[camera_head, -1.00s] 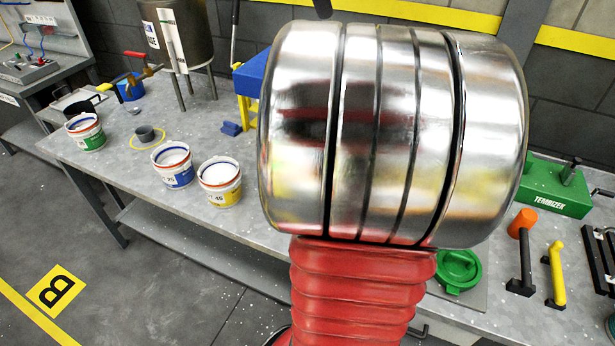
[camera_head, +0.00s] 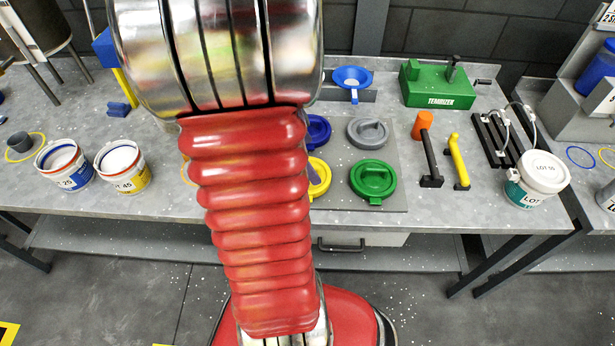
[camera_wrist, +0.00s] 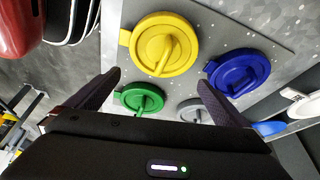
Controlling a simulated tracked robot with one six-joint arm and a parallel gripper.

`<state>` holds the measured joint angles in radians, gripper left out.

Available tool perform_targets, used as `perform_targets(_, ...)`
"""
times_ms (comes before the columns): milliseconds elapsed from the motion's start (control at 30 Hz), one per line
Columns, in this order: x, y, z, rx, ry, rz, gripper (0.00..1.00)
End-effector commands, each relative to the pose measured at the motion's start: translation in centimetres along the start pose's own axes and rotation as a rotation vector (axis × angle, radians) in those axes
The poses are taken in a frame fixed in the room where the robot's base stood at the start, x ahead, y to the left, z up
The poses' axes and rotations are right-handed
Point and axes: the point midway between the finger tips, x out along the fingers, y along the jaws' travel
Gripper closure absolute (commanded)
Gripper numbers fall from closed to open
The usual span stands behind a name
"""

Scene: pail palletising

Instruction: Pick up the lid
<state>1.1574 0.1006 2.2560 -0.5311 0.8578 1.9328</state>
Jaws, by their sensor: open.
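Several round lids with raised handles lie on a grey board (camera_head: 388,200) on the workbench. In the head view the green lid (camera_head: 373,181) and grey lid (camera_head: 368,133) show whole; the blue lid (camera_head: 318,131) and yellow lid (camera_head: 318,178) are partly hidden by my arm. In the wrist view the yellow lid (camera_wrist: 150,46) is largest, with the blue lid (camera_wrist: 238,74) right of it. The green lid (camera_wrist: 140,97) and grey lid (camera_wrist: 190,110) are partly covered by the gripper. My gripper (camera_wrist: 159,78) is open, its fingers apart near the yellow lid's lower edge.
Open pails (camera_head: 64,166) and (camera_head: 121,167) stand left of my arm.

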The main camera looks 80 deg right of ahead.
Motion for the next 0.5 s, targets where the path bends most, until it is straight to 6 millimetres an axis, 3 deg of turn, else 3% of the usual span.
perform_targets(167,1.9,0.0,0.0,0.001,-0.001,0.001,0.00)
perform_targets(500,2.2,0.0,0.0,0.001,0.000,-0.001,0.00)
